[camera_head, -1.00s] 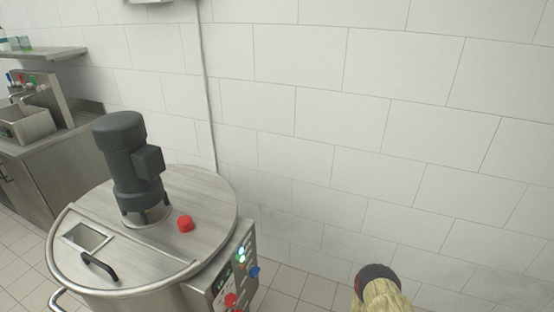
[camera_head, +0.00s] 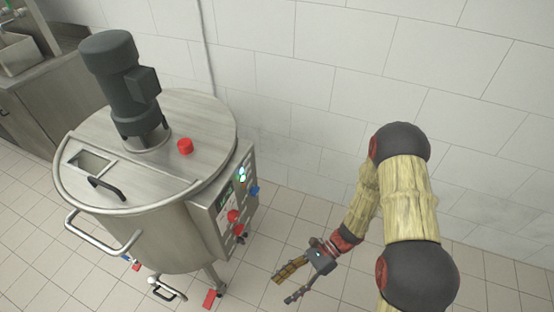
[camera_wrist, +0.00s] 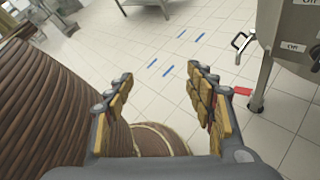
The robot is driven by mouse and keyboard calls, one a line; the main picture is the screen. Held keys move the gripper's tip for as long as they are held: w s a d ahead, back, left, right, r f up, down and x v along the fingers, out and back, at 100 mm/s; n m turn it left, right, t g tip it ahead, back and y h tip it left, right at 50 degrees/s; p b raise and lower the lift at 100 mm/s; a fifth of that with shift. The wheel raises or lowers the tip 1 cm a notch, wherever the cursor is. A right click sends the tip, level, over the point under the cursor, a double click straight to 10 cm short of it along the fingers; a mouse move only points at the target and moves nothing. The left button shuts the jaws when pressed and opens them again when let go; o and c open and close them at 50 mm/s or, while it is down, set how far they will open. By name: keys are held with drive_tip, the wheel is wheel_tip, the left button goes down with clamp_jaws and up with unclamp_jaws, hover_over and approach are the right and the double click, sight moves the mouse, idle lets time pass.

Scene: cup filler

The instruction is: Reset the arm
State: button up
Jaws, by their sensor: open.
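My gripper (camera_head: 284,285) is in the lower middle of the head view, on the end of my bent arm. It is open and empty, its two fingers apart. It hangs over the tiled floor, to the right of a steel mixing vat and apart from it. In the wrist view my gripper (camera_wrist: 163,92) also shows open, with nothing between its fingers but floor and part of my own body below.
The steel vat (camera_head: 165,235) with a dark motor (camera_head: 125,80) and a control box (camera_head: 226,200) stands at left. Its leg (camera_wrist: 262,85) shows at right in the wrist view. A steel counter (camera_head: 45,100) is at far left. A white tiled wall (camera_head: 310,90) is behind.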

drive_tip(key=w+d+r+n+t+h+p, duration=0.1)
drive_tip(key=d+r+n+t+h, duration=0.15)
drive_tip(key=d+r+n, duration=0.4)
drive_tip(key=d+r+n+t+h, duration=0.1)
drive_tip(key=d+r+n+h, duration=0.25)
drive_tip(key=r, duration=0.55)
drive_tip(key=w+d+r+n+t+h+p, duration=0.15)
drive_tip(key=d+r+n+h, duration=0.25)
drive_tip(key=r, duration=0.4)
drive_tip(key=s+d+r+n+t, duration=0.1)
drive_tip(key=r+t, duration=0.3)
drive_tip(key=r, duration=0.5)
drive_tip(key=s+d+r+t+h, duration=0.1)
drive_tip(key=r+t, duration=0.3)
drive_tip(key=r, duration=0.6)
drive_tip(key=shift+s+n+p, duration=0.35)
drive_tip(key=shift+s+n, duration=0.05)
drive_tip(key=shift+s, duration=0.2)
drive_tip(key=shift+c, duration=0.7)
